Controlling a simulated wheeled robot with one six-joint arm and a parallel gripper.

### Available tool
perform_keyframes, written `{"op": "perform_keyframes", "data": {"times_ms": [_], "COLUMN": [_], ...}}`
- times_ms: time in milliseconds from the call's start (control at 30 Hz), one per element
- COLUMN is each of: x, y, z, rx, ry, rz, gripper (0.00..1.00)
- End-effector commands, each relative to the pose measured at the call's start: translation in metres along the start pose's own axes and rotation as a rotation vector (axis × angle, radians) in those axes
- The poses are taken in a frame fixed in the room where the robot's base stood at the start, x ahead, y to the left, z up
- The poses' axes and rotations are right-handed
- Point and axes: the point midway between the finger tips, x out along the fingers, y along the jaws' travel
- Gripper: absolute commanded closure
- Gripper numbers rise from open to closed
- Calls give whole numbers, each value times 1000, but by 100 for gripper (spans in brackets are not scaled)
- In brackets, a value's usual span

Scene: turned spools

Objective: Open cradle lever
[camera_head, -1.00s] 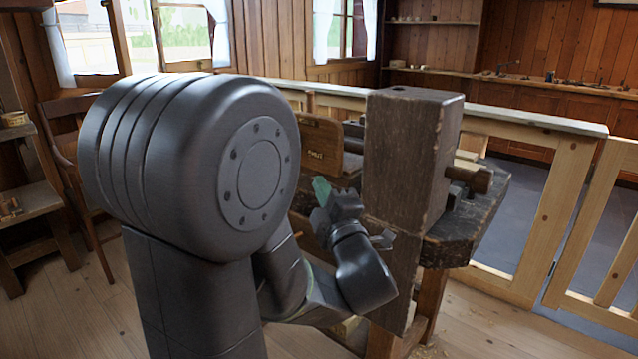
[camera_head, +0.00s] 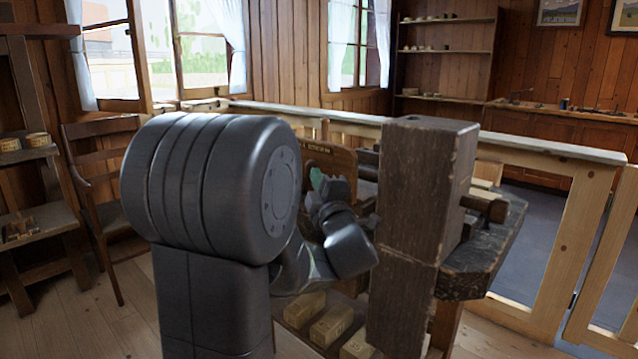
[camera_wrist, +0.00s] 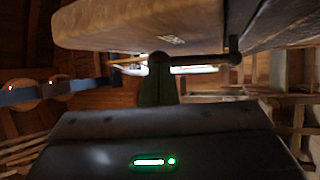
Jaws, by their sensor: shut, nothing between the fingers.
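A dark rod (camera_wrist: 200,60) with a round knob at its left end, which looks like the cradle lever, runs sideways in the wrist view. Its right end meets a dark upright part below a wooden board. My gripper (camera_wrist: 158,82) shows as green fingers, closed together and empty, at the knob end of the rod. I cannot tell whether they touch it. In the head view my gripper (camera_head: 317,179) is in front of the wooden board (camera_head: 335,160), left of the dark wooden post. The lever cannot be made out there, and the cradle is not clearly visible.
The thick dark post (camera_head: 425,200) stands close to the right of my gripper. The dark workbench (camera_head: 490,255) extends behind it. Pale wooden blocks (camera_head: 332,325) lie low under the bench. A wooden chair (camera_head: 105,190) and shelves stand at the left; a railing runs behind.

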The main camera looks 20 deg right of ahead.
Motion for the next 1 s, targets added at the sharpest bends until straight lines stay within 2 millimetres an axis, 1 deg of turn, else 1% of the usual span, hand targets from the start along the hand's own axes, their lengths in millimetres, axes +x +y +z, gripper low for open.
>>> {"op": "perform_keyframes", "data": {"times_ms": [267, 467, 700, 1000], "x": [2, 9, 27, 52], "y": [2, 10, 20, 25], "z": [-1, -5, -15, -28], "rx": [-8, -43, -125, -236], "ry": [0, 1, 0, 2], "rz": [-13, -77, -236, -448], "gripper": [100, 100, 100, 100]}}
